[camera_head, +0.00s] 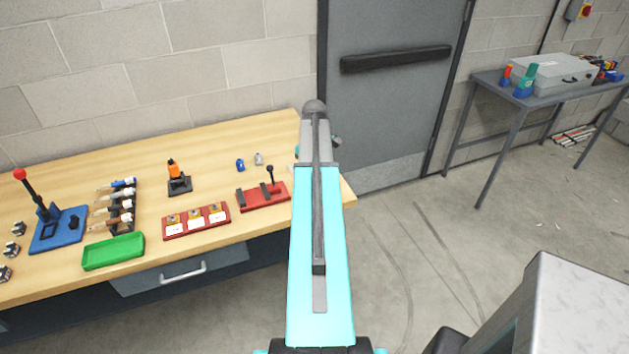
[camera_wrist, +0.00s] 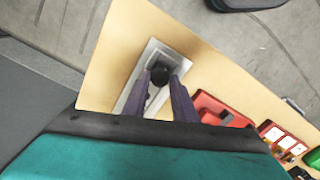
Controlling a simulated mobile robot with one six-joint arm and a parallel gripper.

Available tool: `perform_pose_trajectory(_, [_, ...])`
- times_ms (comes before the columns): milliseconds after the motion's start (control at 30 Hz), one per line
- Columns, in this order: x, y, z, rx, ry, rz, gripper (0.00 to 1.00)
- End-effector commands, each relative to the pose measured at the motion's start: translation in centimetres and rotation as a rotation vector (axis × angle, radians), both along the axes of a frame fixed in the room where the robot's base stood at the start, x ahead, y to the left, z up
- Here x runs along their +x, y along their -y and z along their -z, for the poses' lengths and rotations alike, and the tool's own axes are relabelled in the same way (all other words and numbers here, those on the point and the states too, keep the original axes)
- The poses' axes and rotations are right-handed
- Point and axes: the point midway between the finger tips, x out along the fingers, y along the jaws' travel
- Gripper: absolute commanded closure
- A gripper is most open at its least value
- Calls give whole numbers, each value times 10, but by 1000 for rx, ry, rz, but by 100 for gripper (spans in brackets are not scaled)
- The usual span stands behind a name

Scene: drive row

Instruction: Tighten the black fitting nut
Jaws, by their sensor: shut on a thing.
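The black fitting nut (camera_wrist: 161,75) shows in the wrist view as a round dark piece on a pale grey plate (camera_wrist: 132,106). The plate lies near the end of the wooden bench. My gripper (camera_wrist: 160,78) is over the plate with its two dark fingers on either side of the nut, shut on it. The fingers hide part of the nut and of the plate. How far the nut is turned cannot be told. In the head view my own arm hides the gripper and the nut.
A red fixture (camera_head: 263,196) with a black lever stands beside the plate. A red labelled tray (camera_head: 196,221), a green tray (camera_head: 113,251) and a blue lever press (camera_head: 58,229) are farther left. A grey door (camera_head: 395,110) and open floor (camera_head: 440,250) lie to the right.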

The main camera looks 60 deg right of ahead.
Motion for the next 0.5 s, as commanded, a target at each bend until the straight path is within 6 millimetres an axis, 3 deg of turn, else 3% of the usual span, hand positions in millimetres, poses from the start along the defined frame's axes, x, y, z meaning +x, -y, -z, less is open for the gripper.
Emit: perform_pose_trajectory(500, [0,0,-1,-1,1,342,88])
